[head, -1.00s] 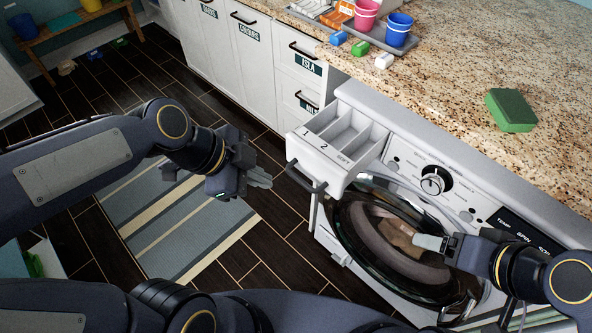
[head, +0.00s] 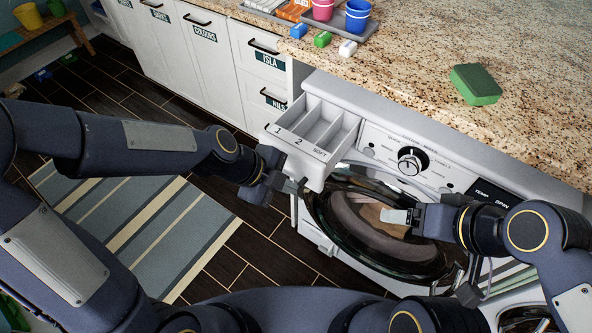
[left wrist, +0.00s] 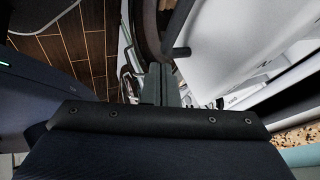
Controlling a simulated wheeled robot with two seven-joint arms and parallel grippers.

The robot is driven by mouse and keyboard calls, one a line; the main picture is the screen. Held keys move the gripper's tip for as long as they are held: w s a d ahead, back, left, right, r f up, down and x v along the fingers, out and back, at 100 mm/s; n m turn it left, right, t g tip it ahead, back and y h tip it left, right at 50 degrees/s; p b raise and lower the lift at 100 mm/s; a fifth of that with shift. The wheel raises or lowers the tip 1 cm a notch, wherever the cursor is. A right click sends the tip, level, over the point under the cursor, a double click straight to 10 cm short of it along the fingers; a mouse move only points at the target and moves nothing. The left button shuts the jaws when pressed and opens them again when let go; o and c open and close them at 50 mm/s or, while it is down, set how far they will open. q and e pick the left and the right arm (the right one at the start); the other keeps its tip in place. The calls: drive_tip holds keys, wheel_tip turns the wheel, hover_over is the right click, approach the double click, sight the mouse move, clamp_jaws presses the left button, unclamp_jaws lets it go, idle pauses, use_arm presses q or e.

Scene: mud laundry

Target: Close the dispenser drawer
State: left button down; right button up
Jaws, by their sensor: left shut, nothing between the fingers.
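The dispenser drawer (head: 322,172) is pulled out from the washing machine's top left. Its open top shows compartments marked 1, 2 and SOFT. My left gripper (head: 299,188) is shut and empty, at the drawer's front near its lower edge. It covers most of the drawer handle, and I cannot tell whether it touches. In the left wrist view its shut fingers (left wrist: 161,84) point toward a dark bar and a pale panel. My right gripper (head: 398,216) is in front of the round door; its finger gap is unclear.
The washing machine's round glass door (head: 350,245) lies below the drawer. The granite counter (head: 420,65) above holds a green sponge (head: 476,84), small coloured blocks and a tray with a pink cup (head: 322,9) and a blue cup (head: 357,15). A striped rug (head: 150,225) lies on the floor at left.

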sight(310, 181)
use_arm(q)
drive_tip(key=shift+w+d+r+p, duration=0.1)
drive_tip(key=shift+w+d+p, duration=0.2)
drive_tip(key=shift+w+d, duration=0.35)
drive_tip(key=shift+w+d+r+p, duration=0.1)
drive_tip(key=shift+w+d+p, duration=0.2)
drive_tip(key=shift+w, duration=0.6)
use_arm(e)
drive_tip(key=shift+r, duration=0.95)
